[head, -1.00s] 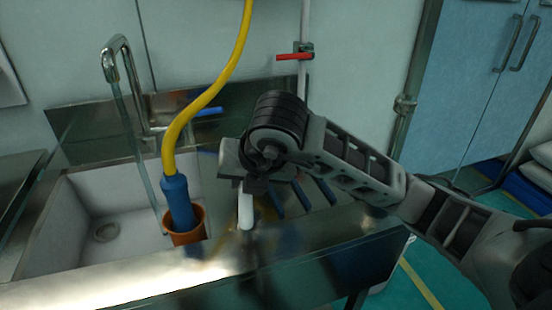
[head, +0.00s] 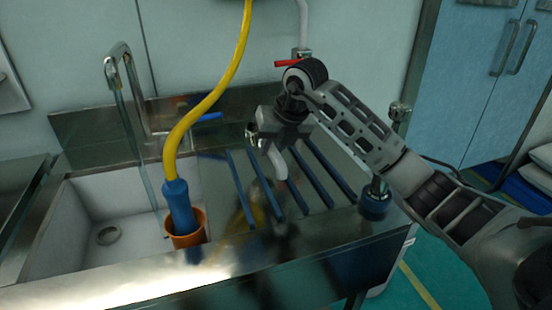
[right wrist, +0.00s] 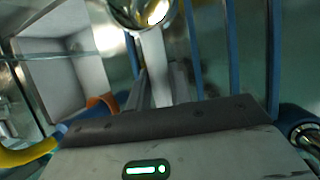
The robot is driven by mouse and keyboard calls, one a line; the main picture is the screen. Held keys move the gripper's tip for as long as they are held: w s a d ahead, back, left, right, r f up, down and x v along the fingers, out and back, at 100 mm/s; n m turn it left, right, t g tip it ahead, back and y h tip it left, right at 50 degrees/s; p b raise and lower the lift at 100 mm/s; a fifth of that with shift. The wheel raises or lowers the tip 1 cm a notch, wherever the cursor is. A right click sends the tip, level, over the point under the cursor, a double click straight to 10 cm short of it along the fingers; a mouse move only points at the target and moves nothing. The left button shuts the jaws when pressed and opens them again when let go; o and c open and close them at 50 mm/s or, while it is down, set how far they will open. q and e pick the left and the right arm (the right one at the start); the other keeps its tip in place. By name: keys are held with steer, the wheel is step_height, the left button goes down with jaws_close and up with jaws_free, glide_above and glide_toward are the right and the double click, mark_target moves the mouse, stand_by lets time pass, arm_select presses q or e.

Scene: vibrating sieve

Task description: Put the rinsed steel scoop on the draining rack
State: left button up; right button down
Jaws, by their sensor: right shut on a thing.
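My right gripper (head: 272,143) is shut on the pale handle of the steel scoop (head: 278,165). The handle points down over the draining rack, a row of dark blue bars (head: 331,172) on the steel counter right of the sink. In the right wrist view the pale handle (right wrist: 155,65) leads to a shiny round steel bowl (right wrist: 146,12) at the top edge, beside the blue bars (right wrist: 233,45). The bowl is hard to make out in the head view, and I cannot tell whether it touches the bars. My left gripper is out of view.
The sink basin (head: 105,205) is at left under an arched tap (head: 118,58). A dark blue round object (head: 375,203) stands right of the rack. A red-handled valve (head: 290,63) is on the wall behind.

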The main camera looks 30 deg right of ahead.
steer(key=shift+w+d+f, duration=0.25)
steer(key=shift+d+f, duration=0.1)
steer(key=shift+f, duration=0.2)
steer(key=f, duration=0.3)
steer(key=shift+w+d+f+p, duration=0.15)
steer(key=shift+d+p, duration=0.1)
steer(key=shift+p, duration=0.15)
steer(key=shift+f, duration=0.25)
steer(key=shift+f, duration=0.15)
steer(key=c, duration=1.3)
jaws_free()
steer(key=shift+o, duration=0.2)
